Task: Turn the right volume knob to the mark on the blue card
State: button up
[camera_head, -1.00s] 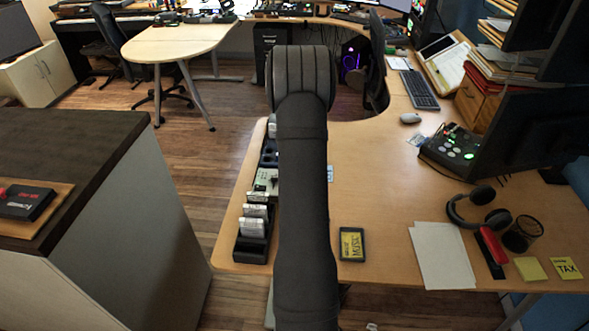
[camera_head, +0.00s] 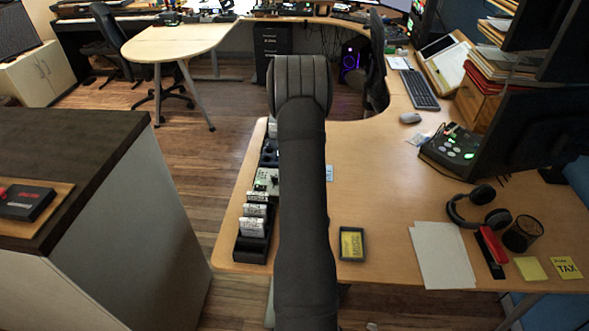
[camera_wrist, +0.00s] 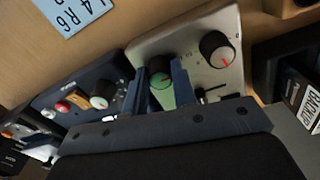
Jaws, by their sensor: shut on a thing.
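In the wrist view, a silver panel (camera_wrist: 195,35) carries two black-sided knobs. My gripper (camera_wrist: 159,70) has its fingers on both sides of the green-topped knob (camera_wrist: 160,79) and is shut on it. The other knob (camera_wrist: 217,48), with a pale top and red pointer line, stands apart to the right of the fingers. The blue card (camera_wrist: 75,12) lies on the desk at the upper left, cut by the frame edge, with "L4 R6" legible. A bit of it shows beside my arm in the head view (camera_head: 330,173). There my gripper is hidden behind my arm.
A dark blue panel with small knobs (camera_wrist: 75,90) stands left of the silver one. A dark box with a "BACKUP" label (camera_wrist: 303,103) is at the right.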

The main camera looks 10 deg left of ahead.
jog(key=shift+m, duration=0.3)
jog(key=m, duration=1)
jog(key=shift+a, duration=0.1)
jog(key=m, duration=1)
jog(key=shift+a+m, duration=0.1)
jog(key=shift+m, duration=0.3)
jog(key=shift+r, duration=0.1)
jog(key=o, duration=1)
